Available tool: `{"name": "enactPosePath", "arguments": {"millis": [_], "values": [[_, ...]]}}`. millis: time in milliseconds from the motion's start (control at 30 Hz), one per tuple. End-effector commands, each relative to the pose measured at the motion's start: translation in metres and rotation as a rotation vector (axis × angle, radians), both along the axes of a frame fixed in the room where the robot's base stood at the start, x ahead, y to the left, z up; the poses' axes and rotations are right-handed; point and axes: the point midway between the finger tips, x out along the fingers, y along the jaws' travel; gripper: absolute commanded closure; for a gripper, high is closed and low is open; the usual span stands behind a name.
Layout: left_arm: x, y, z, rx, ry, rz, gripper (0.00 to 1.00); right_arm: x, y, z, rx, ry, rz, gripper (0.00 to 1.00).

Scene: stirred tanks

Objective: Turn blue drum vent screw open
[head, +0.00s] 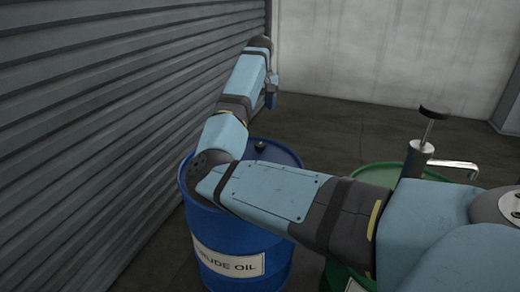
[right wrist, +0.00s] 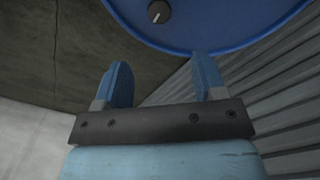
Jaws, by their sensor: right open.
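The blue drum (head: 283,155) stands upright, its label partly reading "UDE OIL" behind my right arm. Its vent screw (head: 260,146) is a small black knob on the lid. In the right wrist view the blue drum (right wrist: 220,30) fills the top, and the vent screw (right wrist: 158,12) shows as a round black knob with a white mark line. My right gripper (head: 271,92) is beyond the screw in the head view. In the right wrist view the gripper (right wrist: 160,72) is open and empty, its fingers apart from the knob. My left gripper is not in view.
A green drum (head: 372,174) stands to the right, partly behind my arm, with a hand pump (head: 421,150) and bent spout on top. A ribbed shutter wall (head: 100,120) runs close along the left. The floor (head: 350,135) behind the drums is clear.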

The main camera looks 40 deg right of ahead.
Motion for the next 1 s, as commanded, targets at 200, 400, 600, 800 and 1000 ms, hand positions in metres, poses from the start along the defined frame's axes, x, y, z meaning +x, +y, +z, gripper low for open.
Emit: {"name": "enactPosePath", "arguments": {"millis": [200,400,600,800,1000], "values": [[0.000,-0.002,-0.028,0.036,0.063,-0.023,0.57,0.000,0.000,-0.045,0.000,0.002,0.000,0.36],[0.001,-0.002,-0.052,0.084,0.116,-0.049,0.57,0.000,0.000,-0.088,-0.003,0.001,0.000,0.36],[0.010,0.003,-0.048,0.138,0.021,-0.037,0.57,0.000,0.000,-0.119,-0.003,0.001,0.000,0.36],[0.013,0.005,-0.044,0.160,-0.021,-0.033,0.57,0.000,0.000,-0.130,-0.004,0.000,-0.001,0.36],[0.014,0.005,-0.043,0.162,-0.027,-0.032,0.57,0.000,0.000,-0.131,-0.004,0.000,-0.001,0.36]]}}
